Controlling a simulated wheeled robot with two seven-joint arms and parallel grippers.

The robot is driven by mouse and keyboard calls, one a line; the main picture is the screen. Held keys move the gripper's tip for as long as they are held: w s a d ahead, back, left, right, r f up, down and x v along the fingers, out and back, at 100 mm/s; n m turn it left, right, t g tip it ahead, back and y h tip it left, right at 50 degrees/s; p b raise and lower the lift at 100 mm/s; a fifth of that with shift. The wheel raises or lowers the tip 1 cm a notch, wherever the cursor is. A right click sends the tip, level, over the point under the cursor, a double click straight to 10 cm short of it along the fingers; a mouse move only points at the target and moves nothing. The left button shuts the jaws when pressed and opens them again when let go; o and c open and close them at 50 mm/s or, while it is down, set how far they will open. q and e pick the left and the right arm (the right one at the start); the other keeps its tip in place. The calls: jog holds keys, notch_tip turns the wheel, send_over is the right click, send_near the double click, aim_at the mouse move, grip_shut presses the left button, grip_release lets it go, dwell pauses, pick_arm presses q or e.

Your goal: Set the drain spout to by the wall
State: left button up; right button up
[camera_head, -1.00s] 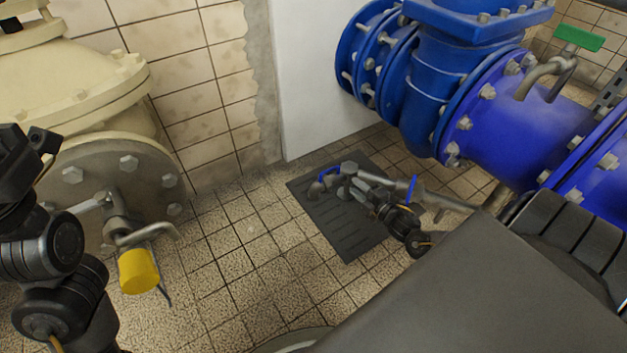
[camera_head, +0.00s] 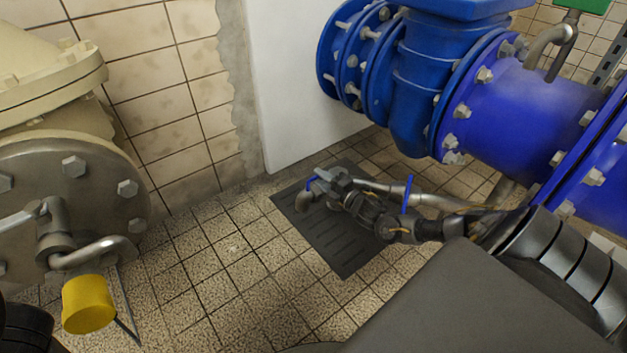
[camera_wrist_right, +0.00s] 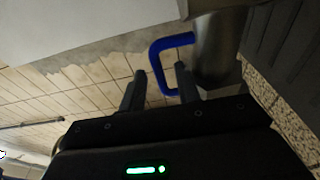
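The drain spout (camera_head: 303,201) is a grey metal pipe end bent downward over a dark floor grate (camera_head: 345,258). A blue loop handle (camera_head: 311,184) is on it. In the right wrist view the blue handle (camera_wrist_right: 158,62) stands out from a grey metal cylinder (camera_wrist_right: 220,48). My right gripper (camera_head: 332,180) is at the spout's end. Its fingers (camera_wrist_right: 160,72) are apart, and part of the blue loop shows between them, close to the right-hand finger. Contact cannot be told. My left gripper is out of view.
A large blue flanged pipe (camera_head: 520,105) stands at the upper right. A thin pipe with a blue lever (camera_head: 407,195) runs beside my right arm. A white wall panel (camera_head: 300,90) is behind the grate. A yellow cap (camera_head: 88,303) hangs at the lower left. Tiled floor lies between.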

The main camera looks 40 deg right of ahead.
jog(key=shift+w+a+b, duration=0.2)
jog(key=shift+w+b, duration=0.55)
jog(key=shift+w, duration=1.05)
grip_shut()
